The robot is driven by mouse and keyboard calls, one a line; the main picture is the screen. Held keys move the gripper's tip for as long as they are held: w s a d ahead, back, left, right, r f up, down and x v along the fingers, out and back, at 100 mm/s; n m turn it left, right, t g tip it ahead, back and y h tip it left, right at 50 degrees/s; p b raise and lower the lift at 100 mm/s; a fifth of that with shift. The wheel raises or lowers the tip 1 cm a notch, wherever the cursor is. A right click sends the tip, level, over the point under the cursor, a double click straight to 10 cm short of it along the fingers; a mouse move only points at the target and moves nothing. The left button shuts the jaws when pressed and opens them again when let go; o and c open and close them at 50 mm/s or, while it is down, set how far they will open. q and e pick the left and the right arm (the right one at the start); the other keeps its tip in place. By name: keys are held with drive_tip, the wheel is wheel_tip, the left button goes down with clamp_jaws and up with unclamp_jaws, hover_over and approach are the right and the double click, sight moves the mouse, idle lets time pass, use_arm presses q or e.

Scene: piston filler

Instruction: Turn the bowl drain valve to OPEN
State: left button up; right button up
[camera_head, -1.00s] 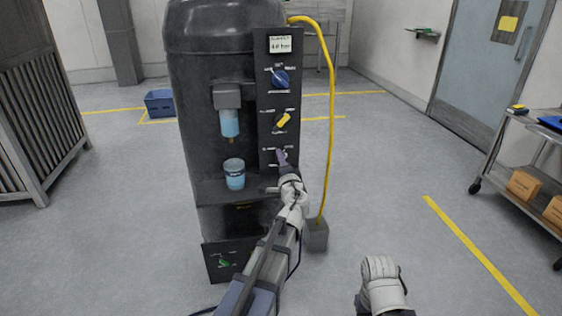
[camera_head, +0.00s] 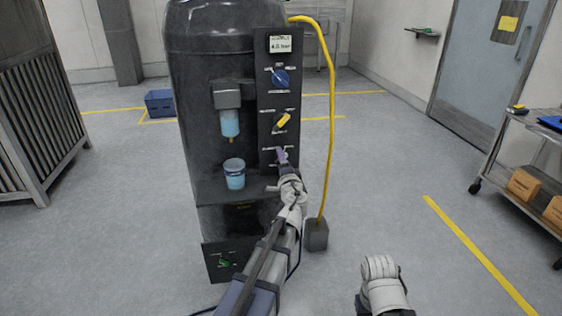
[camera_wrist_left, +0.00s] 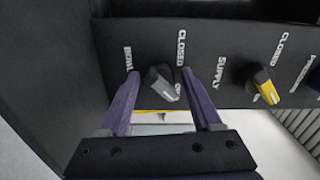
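The bowl drain valve knob (camera_wrist_left: 162,84) is dark with a pale grey pointer and sits on the black control panel (camera_wrist_left: 205,30), beside a partly visible BOWL label and a CLOSED label. In the left wrist view its pointer aims down and slightly right. My left gripper (camera_wrist_left: 160,74) is open, with one purple finger on each side of the knob and small gaps visible. In the head view my left gripper (camera_head: 282,157) is at the panel's lowest control and hides most of it. My right gripper (camera_head: 380,270) is low, away from the machine; its finger opening cannot be made out.
The yellow supply valve (camera_head: 283,121) and blue knob (camera_head: 280,79) are above on the panel. A blue cup (camera_head: 234,174) stands on the machine's shelf beside my left arm. A yellow hose (camera_head: 332,120) hangs at right. The floor right of it is clear.

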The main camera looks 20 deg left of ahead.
use_arm(q)
drive_tip(key=shift+o, duration=0.3)
drive_tip(key=v, duration=0.7)
drive_tip(key=shift+s+d, duration=0.2)
drive_tip(key=shift+s, duration=0.15)
drive_tip(key=s+d+n+g+h+p, duration=0.3)
drive_tip(key=s+d+g+p, duration=0.4)
drive_tip(key=s+d+p, duration=0.3)
drive_tip(key=s+d+n+g+h+p, duration=0.3)
drive_tip(key=s+d+g+h+p, duration=0.2)
drive_tip(key=s, duration=1.1)
drive_tip(key=d+g+p, duration=0.3)
drive_tip(key=d+p, duration=0.2)
drive_tip(key=p, duration=0.1)
drive_tip(key=shift+f+n, duration=0.15)
drive_tip(key=shift+n, duration=0.25)
